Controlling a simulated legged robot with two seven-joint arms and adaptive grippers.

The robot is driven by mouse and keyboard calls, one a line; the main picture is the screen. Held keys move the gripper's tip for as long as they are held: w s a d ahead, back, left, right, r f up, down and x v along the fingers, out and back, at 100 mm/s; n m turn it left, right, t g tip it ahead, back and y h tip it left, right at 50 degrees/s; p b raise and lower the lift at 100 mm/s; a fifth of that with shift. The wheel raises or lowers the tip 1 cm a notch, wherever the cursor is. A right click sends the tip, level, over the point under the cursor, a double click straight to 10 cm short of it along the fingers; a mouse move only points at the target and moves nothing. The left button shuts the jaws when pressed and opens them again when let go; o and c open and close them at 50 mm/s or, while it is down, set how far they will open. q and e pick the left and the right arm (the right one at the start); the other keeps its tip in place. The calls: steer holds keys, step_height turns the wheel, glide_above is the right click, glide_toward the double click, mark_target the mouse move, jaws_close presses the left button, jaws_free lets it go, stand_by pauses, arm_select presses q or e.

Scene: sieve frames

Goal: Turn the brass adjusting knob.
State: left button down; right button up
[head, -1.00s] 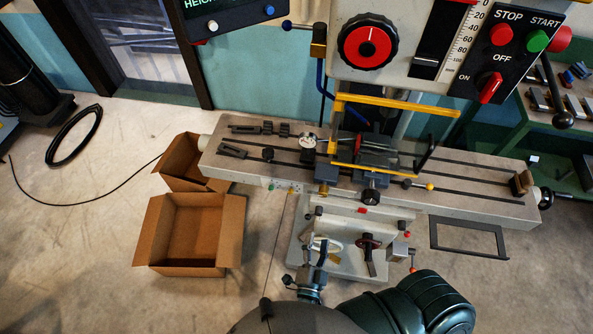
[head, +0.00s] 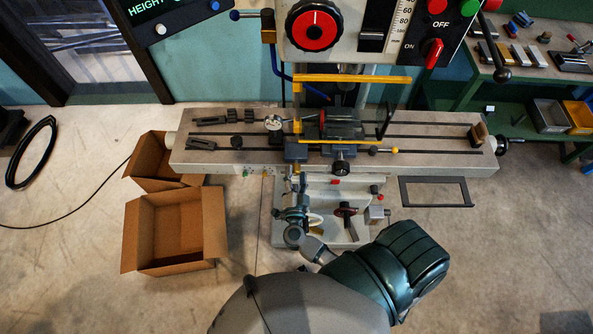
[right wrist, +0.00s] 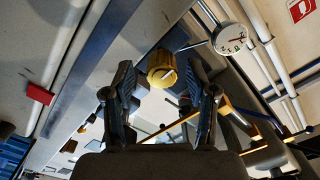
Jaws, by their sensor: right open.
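The brass adjusting knob (right wrist: 161,69) shows in the right wrist view as a short yellow cylinder with a pale mark on its face. It lies ahead of my right gripper (right wrist: 159,82), roughly centred between the two dark fingers. The fingers are spread, and a gap shows on either side of the knob. In the head view my right gripper (head: 296,188) is at the front edge of the machine table (head: 220,158). My left gripper is in neither view.
A round dial gauge (right wrist: 230,38) is near the right finger in the wrist view. A yellow-framed guard (head: 350,78) stands over the table. A black handwheel (head: 345,210) is right of my gripper. Open cardboard boxes (head: 215,225) stand on the floor at left.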

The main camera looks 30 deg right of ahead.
steer(key=shift+w+d, duration=0.1)
steer(key=shift+w, duration=0.5)
steer(key=shift+d, duration=0.25)
jaws_close()
steer(key=shift+a, duration=0.1)
steer(key=shift+m, duration=0.3)
